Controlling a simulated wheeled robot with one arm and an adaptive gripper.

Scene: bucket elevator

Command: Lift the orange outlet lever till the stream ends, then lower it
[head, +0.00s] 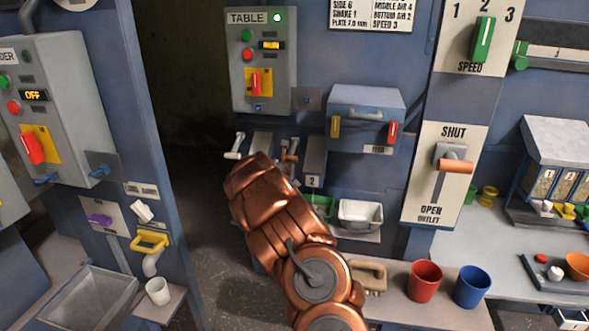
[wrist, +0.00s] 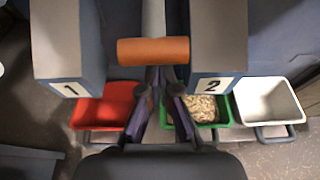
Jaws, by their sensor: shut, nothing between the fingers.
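An orange-gripped lever (head: 455,166) is on the white OUTLET panel (head: 420,190), near its SHUT end. In the wrist view an orange bar (wrist: 153,51) on a grey shaft lies across the gap between spout 1 (wrist: 68,45) and spout 2 (wrist: 217,40). In the head view my copper arm hides much of the gripper area. A green tray (wrist: 222,122) of pale grain sits under spout 2. No falling stream shows.
A red tray (wrist: 105,108) and a white tray (wrist: 268,103) flank the green one. A red cup (head: 424,283) and a blue cup (head: 472,287) stand on the front bench. The TABLE control box (head: 290,95) and a grey-blue box (head: 365,108) are behind my arm.

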